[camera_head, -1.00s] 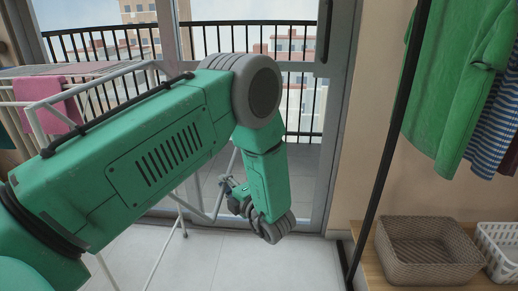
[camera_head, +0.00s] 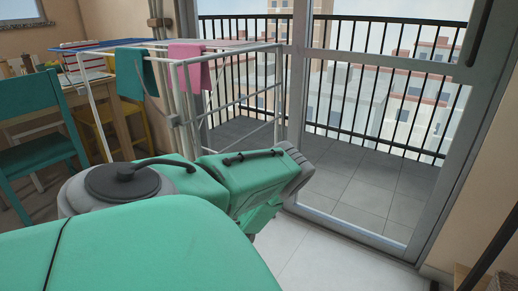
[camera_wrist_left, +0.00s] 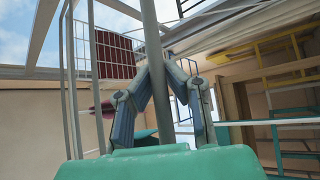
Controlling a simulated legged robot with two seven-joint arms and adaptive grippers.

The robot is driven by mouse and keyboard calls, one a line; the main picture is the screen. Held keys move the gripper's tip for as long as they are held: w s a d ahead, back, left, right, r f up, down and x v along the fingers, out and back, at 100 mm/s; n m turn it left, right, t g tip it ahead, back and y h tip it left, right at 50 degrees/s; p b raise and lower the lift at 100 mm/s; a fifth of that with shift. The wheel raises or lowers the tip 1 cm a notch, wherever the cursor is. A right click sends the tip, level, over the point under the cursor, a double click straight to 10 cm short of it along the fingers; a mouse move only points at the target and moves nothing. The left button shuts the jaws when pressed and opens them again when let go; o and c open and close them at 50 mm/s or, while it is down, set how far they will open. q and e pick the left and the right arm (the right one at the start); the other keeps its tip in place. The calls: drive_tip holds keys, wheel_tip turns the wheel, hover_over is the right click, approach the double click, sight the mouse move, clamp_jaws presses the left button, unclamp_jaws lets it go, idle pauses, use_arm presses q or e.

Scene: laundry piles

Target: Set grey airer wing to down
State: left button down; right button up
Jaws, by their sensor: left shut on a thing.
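The airer (camera_head: 186,90) is a pale metal frame standing in front of the glass door in the head view. A pink cloth (camera_head: 190,62) and a teal cloth (camera_head: 131,70) hang over its rails. In the left wrist view, my left gripper (camera_wrist_left: 157,72) is shut on a pale grey bar (camera_wrist_left: 152,35) that passes between its fingers. In the head view my green arm hides this gripper and the lower front of the airer. I cannot tell the grey wing's angle clearly. My right gripper is in no view.
A teal chair (camera_head: 38,125) and a wooden table (camera_head: 118,85) stand at the left. The glass door (camera_head: 390,110) with a balcony railing behind it is on the right. Pale floor (camera_head: 325,255) is clear at the lower right.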

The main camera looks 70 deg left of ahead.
use_arm(q)
drive_tip(key=shift+s+a+f+m, duration=0.15)
drive_tip(key=shift+s+a+m, duration=0.15)
drive_tip(key=shift+a, duration=0.25)
drive_tip(key=shift+s+a+f+m, duration=0.15)
drive_tip(key=shift+s+a+m, duration=0.05)
drive_tip(key=shift+s+a, duration=0.25)
drive_tip(key=shift+a, duration=0.1)
drive_tip(key=c, duration=1.7)
unclamp_jaws()
drive_tip(key=shift+o, duration=0.7)
drive_tip(key=shift+a+f, duration=0.25)
drive_tip(key=v, duration=1.2)
drive_tip(key=shift+f, duration=0.25)
